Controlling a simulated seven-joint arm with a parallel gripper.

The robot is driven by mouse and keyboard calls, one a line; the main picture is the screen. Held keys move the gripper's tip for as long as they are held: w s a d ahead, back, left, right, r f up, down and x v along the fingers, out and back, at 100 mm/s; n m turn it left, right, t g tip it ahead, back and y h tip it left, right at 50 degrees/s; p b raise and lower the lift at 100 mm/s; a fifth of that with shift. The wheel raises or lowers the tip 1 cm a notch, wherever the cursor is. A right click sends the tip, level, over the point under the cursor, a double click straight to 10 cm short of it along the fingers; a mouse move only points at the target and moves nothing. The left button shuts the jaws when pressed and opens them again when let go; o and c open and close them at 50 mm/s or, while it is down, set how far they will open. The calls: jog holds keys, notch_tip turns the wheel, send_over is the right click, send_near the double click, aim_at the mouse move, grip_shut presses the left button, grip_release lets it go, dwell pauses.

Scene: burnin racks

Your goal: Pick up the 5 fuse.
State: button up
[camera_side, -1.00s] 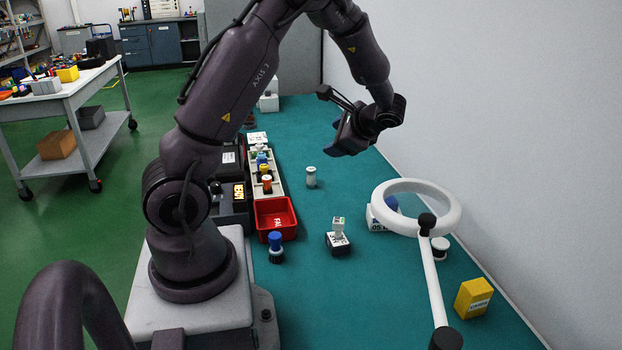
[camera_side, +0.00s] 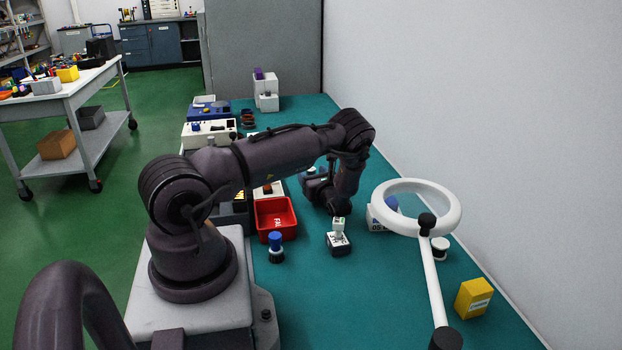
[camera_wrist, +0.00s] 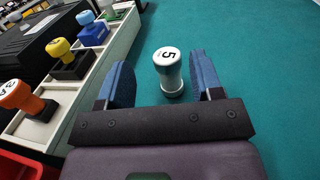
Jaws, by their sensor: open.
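The 5 fuse (camera_wrist: 168,72) is a white cylinder with a grey base and a "5" on its top. In the wrist view it stands upright on the teal mat, between and slightly ahead of my gripper's two blue fingers. My gripper (camera_wrist: 160,80) is open, with a gap to the fuse on both sides.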

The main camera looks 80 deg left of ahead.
jog(key=a, duration=0.5)
jog(key=c, duration=1)
